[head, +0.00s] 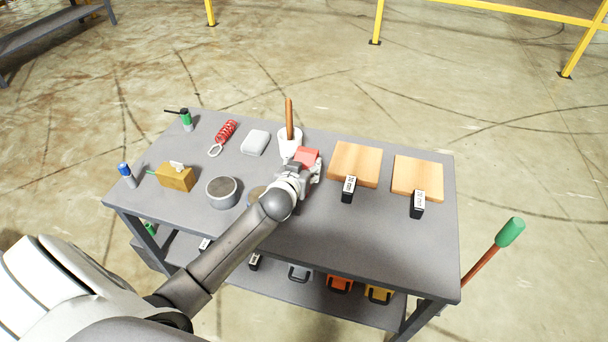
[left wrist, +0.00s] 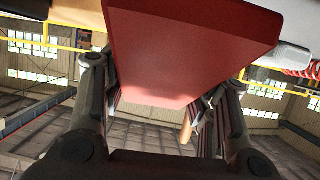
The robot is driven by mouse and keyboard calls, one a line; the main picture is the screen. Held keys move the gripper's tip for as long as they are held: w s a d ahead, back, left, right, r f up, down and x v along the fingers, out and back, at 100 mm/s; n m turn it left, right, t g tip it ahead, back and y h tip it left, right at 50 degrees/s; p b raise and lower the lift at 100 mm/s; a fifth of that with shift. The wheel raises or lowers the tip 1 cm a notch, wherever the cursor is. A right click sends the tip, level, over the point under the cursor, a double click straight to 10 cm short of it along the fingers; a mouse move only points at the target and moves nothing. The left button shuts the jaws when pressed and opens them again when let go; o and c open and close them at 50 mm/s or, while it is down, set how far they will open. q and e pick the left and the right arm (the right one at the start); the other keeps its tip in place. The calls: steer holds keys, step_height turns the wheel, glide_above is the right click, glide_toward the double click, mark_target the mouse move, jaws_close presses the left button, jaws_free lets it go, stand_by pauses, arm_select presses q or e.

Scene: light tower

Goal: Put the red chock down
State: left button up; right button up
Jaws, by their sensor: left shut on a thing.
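The red chock (head: 306,156) is held over the grey workbench (head: 322,235), just in front of a white cup (head: 288,146). My left gripper (head: 303,168) is shut on it. In the left wrist view the chock (left wrist: 185,50) fills the upper middle, between the two fingers of my left gripper (left wrist: 155,110). I cannot tell whether its underside touches the bench top. My right gripper is not in view.
The bench's front right is bare.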

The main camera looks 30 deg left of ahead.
arm_select(q)
steer(key=shift+f, duration=1.5)
steer(key=shift+d, duration=0.1)
steer(key=shift+f, duration=0.1)
steer(key=o, duration=1.1)
steer(key=shift+f, duration=0.1)
steer(key=shift+c, duration=0.2)
